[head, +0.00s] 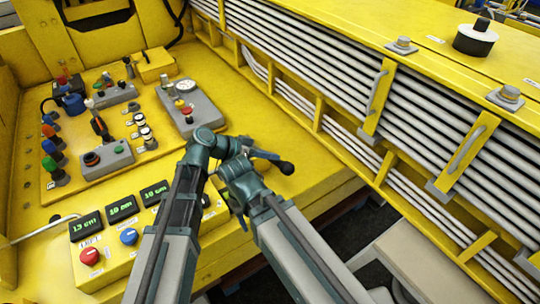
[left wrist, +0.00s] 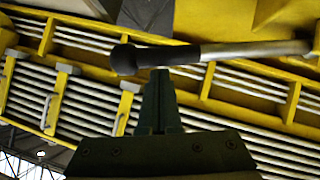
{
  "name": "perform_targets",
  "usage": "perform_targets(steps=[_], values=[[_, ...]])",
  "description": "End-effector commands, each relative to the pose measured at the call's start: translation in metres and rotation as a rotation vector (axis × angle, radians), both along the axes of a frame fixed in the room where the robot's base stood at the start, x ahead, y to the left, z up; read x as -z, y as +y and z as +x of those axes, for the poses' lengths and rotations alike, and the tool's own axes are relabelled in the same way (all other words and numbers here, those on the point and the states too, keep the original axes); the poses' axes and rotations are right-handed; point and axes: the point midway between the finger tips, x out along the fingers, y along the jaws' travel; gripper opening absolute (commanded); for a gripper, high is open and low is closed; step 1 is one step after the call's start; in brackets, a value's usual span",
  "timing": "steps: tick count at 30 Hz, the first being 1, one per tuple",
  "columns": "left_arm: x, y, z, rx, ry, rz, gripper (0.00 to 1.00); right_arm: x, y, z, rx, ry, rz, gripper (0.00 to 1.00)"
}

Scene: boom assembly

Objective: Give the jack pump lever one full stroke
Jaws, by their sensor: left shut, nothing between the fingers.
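The pump lever has a dark round knob (head: 286,168), which shows just right of my teal wrist parts in the head view; the rest of it is mostly hidden there. In the left wrist view the lever (left wrist: 210,53) crosses the top of the picture, with a black grip and ball end to the left and a pale rod to the right. My left gripper (left wrist: 159,72) is shut and empty, its tips just below the black grip. I cannot tell whether they touch it. It also shows in the head view (head: 266,155). The right gripper cannot be made out.
A yellow control panel (head: 50,190) with knobs, gauges and switches lies to the left. Green displays (head: 121,206) stand at the near edge. A yellow boom frame with grey pipes (head: 330,60) runs along the right. Bare yellow deck (head: 245,110) lies between them.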

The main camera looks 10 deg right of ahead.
Motion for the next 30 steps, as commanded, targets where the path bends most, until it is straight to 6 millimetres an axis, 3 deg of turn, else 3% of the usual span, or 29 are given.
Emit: perform_targets(steps=[4, 9, 18, 30], values=[[0.015, -0.001, -0.008, 0.001, -0.041, 0.016, 0.0, 0.013, 0.0, 0.0, 0.0, 0.0, 0.0, 0.5], [0.049, -0.006, -0.021, 0.002, -0.174, 0.063, 0.0, 0.043, 0.0, 0.0, 0.001, 0.0, 0.0, 0.5], [0.093, -0.009, -0.026, 0.002, -0.229, 0.085, 0.0, 0.086, 0.0, 0.0, 0.003, 0.0, 0.0, 0.5], [0.107, -0.009, -0.028, 0.007, -0.225, 0.089, 0.0, 0.099, 0.0, 0.0, 0.002, 0.0, 0.0, 0.5]])
